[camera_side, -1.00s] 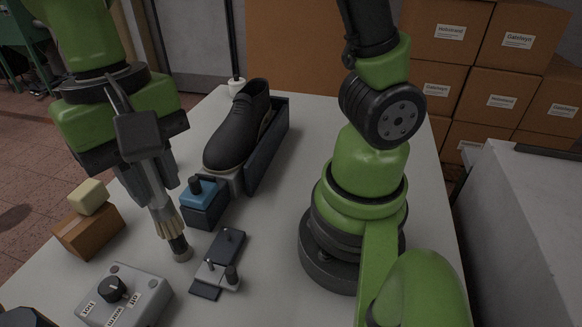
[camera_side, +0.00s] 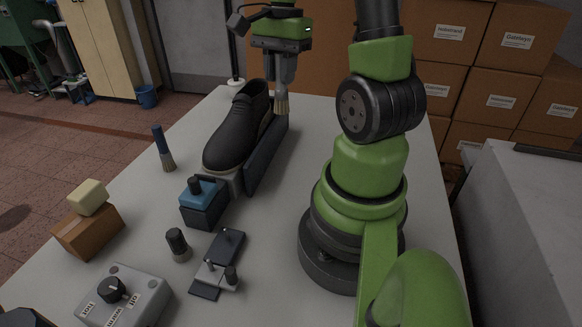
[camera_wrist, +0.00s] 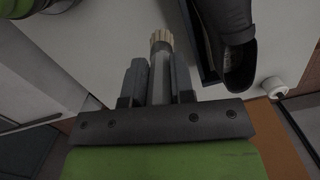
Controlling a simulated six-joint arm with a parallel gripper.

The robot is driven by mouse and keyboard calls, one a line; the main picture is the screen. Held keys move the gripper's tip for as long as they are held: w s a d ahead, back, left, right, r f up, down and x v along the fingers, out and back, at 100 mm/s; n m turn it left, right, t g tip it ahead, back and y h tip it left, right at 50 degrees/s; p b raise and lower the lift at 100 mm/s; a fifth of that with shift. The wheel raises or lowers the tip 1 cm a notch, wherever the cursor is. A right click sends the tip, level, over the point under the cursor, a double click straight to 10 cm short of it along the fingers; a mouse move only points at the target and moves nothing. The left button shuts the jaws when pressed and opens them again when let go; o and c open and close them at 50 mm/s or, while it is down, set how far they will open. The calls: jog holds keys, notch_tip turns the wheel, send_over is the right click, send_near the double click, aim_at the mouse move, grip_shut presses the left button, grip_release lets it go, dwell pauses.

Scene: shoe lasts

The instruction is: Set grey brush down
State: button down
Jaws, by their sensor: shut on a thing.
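The grey brush (camera_wrist: 160,72) is between the fingers of my gripper (camera_wrist: 157,70), with its pale bristles pointing away from the jaws. In the side view my gripper (camera_side: 280,78) is at the far end of the table, and the brush's bristles (camera_side: 282,104) hang down beside the black shoe (camera_side: 240,126). The bristles overlap the far end of the long dark bin (camera_side: 264,158) in this view. I cannot tell whether they touch anything. The jaws are shut on the brush, and its handle is mostly hidden by the fingers.
A blue-topped box (camera_side: 203,204), short dark cylinder (camera_side: 178,244), flat dark fixture (camera_side: 222,261), knob box (camera_side: 125,298) and brown box with yellow block (camera_side: 90,230) occupy the near table.

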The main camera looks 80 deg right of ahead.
jog(key=shift+m, duration=0.4)
jog(key=shift+s+d+f, duration=0.2)
jog(key=shift+s+f, duration=0.05)
jog(key=shift+f, duration=2.25)
jog(key=shift+s+d+f, duration=0.25)
jog(key=shift+f, duration=2.3)
jog(key=shift+s+d+f, duration=0.2)
jog(key=shift+s+f, duration=0.05)
jog(key=shift+f, duration=2.25)
jog(key=shift+f, duration=0.1)
jog(key=c, duration=1)
grip_release()
